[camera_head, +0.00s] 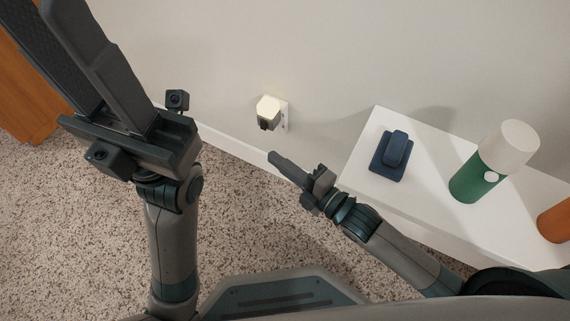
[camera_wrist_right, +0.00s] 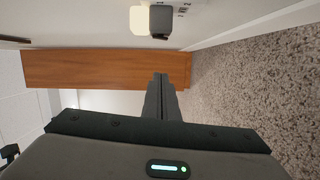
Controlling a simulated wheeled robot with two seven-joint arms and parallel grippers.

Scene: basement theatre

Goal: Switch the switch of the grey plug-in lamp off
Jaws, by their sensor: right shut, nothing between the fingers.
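The plug-in lamp (camera_head: 268,110) sits in a wall outlet (camera_head: 284,118) above the baseboard. Its cream shade glows, and its lower part is grey with a dark end; the switch position is too small to tell. In the right wrist view the lamp (camera_wrist_right: 152,20) is at the top, beyond my fingertips. My right gripper (camera_head: 273,156) is shut and empty, below the lamp in the head view and apart from it. Its closed fingers (camera_wrist_right: 160,77) also show in the wrist view. My left gripper (camera_head: 70,5) is raised at the upper left, far from the lamp; its finger gap is unclear.
A white table (camera_head: 385,205) at the right bears a dark blue object (camera_head: 393,153) and a green bottle with a white top (camera_head: 478,182). An orange-brown object (camera_head: 556,222) is at its right end. Wooden furniture (camera_head: 25,105) stands at the left. Carpet (camera_head: 245,210) between is clear.

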